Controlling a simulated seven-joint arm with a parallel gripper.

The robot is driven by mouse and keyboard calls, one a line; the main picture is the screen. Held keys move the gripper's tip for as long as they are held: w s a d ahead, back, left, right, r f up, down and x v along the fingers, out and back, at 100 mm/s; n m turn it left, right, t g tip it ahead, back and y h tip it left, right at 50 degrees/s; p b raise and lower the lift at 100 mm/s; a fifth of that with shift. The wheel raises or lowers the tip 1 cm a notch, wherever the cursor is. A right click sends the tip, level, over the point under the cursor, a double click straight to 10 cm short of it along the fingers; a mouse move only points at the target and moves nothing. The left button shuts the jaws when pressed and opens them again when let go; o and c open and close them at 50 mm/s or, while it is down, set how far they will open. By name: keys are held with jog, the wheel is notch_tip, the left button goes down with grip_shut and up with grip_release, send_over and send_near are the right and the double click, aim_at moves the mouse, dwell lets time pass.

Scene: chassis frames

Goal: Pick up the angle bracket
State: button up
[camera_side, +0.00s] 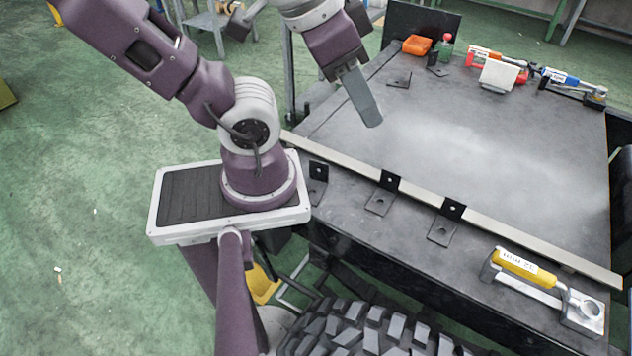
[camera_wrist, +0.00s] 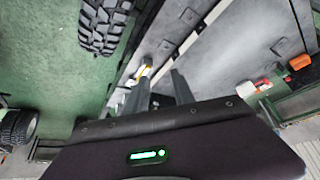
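Several black angle brackets show in the side view. My gripper (camera_side: 368,115) hangs above the table's left part, apart from all brackets. In the wrist view its two fingers (camera_wrist: 160,88) are spread with no object seen held between them. A bracket also shows in the wrist view (camera_wrist: 279,47).
The pale rail (camera_side: 500,228) runs across the dark table (camera_side: 470,140). A yellow-handled tool (camera_side: 525,265) lies at the front right. The table's middle is clear.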

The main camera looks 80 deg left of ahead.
jog(key=w+a+f+m+g+y, duration=0.1)
jog(key=w+a+f+y, duration=0.2)
jog(key=a, duration=0.5)
jog(key=w+a+f+y, duration=0.1)
jog(key=w+a+f, duration=0.25)
jog(key=a, duration=0.45)
jog(key=w+a+f+m+g+y, duration=0.1)
jog(key=w+a+f+y, duration=0.2)
jog(key=a, duration=0.5)
jog(key=m+g+h, duration=0.2)
jog(key=m+h, duration=0.3)
jog(key=h, duration=0.3)
send_over(319, 164)
jog(key=s+a, duration=0.1)
notch_tip(319, 164, down, 22)
jog(key=shift+r, duration=0.15)
jog(key=f, duration=0.4)
jog(key=w+f, duration=0.1)
jog(key=shift+d+f, duration=0.4)
jog(key=shift+w, duration=0.1)
grip_shut()
